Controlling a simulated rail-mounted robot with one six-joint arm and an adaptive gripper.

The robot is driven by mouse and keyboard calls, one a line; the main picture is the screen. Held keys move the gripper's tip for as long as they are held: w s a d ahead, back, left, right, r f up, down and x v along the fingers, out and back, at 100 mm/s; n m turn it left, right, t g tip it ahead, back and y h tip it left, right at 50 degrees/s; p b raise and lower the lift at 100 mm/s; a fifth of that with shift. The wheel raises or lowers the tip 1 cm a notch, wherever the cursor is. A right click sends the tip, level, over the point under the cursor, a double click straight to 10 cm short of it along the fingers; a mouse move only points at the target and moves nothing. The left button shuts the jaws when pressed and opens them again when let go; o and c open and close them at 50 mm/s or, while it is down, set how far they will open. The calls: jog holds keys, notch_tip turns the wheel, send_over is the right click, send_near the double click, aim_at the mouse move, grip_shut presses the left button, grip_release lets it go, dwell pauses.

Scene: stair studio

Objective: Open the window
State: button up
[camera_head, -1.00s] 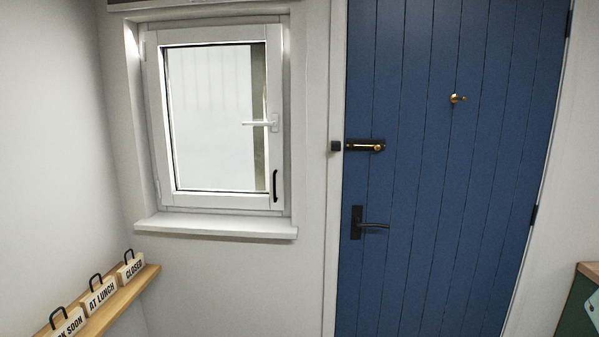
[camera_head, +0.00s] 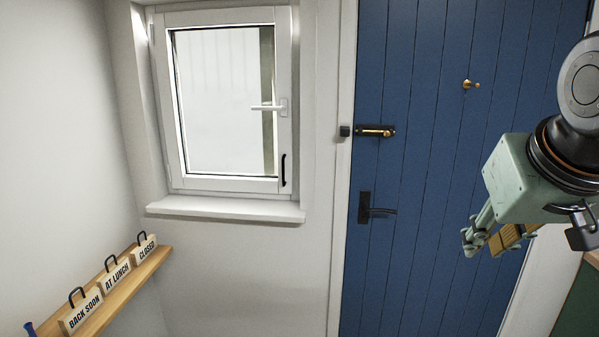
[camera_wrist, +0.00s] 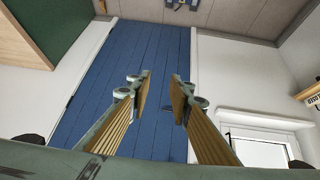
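The white-framed window (camera_head: 183,187) is shut in the wall left of the blue door. Its white lever handle (camera_head: 266,107) points left, level, on the right side of the sash. A black pull handle (camera_head: 284,170) sits below it on the same sash edge. My gripper (camera_head: 486,246) is at the right in the head view, in front of the blue door and well away from the window. In the wrist view my gripper (camera_wrist: 160,88) has its two fingers spread with nothing between them. Part of the window (camera_wrist: 262,152) shows at lower right there.
The blue door (camera_head: 430,170) has a black lever handle, a bolt and a brass hook. A wooden shelf (camera_head: 150,266) with several signs runs along the left wall. A white sill (camera_head: 226,209) juts out under the window. The space before the window is clear.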

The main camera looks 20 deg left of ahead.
jog(key=w+a+n+t+y+p, duration=0.15)
jog(key=w+a, duration=0.45)
jog(key=w, duration=0.6)
jog(key=w+a+n+t+y+p, duration=0.1)
jog(key=w+a+t+p, duration=0.1)
jog(key=w+a, duration=0.75)
jog(key=w+a+n+t+y+p, duration=0.1)
jog(key=w+a, duration=0.3)
jog(key=w, duration=1.1)
jog(key=w+a+f+n+y+p, duration=0.1)
jog(key=w+a+f+y, duration=0.1)
jog(key=a, duration=0.6)
jog(key=w+a+f+n+t+y+p, duration=0.1)
jog(key=w+a+f+y+p, duration=0.1)
jog(key=w+a+f, duration=0.3)
jog(key=w+a+f+n+y+p, duration=0.1)
jog(key=w+a+f+y, duration=0.2)
jog(key=a, duration=1)
jog(key=shift+w+f+n+t+y+p, duration=0.35)
jog(key=shift+f+y+p, duration=0.05)
jog(key=shift+f+y, duration=0.4)
jog(key=shift+x, duration=6.85)
